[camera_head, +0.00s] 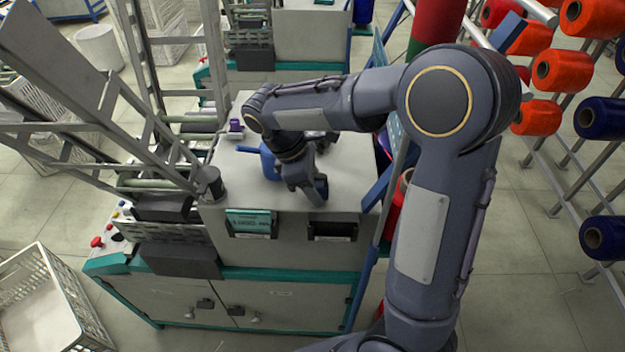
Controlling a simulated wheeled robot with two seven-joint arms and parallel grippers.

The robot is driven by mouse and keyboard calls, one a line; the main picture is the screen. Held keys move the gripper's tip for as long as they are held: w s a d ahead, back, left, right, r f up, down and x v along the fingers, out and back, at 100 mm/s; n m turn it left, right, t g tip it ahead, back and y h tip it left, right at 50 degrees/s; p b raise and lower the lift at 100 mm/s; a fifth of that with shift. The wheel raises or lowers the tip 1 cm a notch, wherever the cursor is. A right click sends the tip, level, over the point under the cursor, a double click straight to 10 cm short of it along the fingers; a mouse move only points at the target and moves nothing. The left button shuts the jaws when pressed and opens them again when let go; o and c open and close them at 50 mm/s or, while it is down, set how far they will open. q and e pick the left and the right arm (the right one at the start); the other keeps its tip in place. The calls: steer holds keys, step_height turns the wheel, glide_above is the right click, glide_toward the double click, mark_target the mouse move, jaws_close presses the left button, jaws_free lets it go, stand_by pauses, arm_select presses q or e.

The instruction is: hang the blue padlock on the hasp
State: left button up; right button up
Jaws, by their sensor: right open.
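My right gripper (308,190) is open over the grey top of the machine cabinet (240,190), near its front edge, with its fingers pointing down. I cannot tell whether the fingers touch the top. A blue object (268,162) with a thin arm sticking out to the left stands just left of the gripper, partly hidden by it. I cannot make out a blue padlock for certain. Small dark fittings (205,303) sit on the cabinet's front doors; I cannot tell whether one is the hasp. My left gripper is not in view.
A small purple piece (235,126) sits at the top's back left. A grey metal frame with rollers (160,165) stands left of the top. A red button (97,242) is at the cabinet's left end. A rack of orange and blue bobbins (590,115) stands right. A white crate (50,300) is lower left.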

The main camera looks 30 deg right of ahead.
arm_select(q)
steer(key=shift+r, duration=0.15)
arm_select(e)
steer(key=v, duration=1.2)
steer(key=shift+r, duration=0.1)
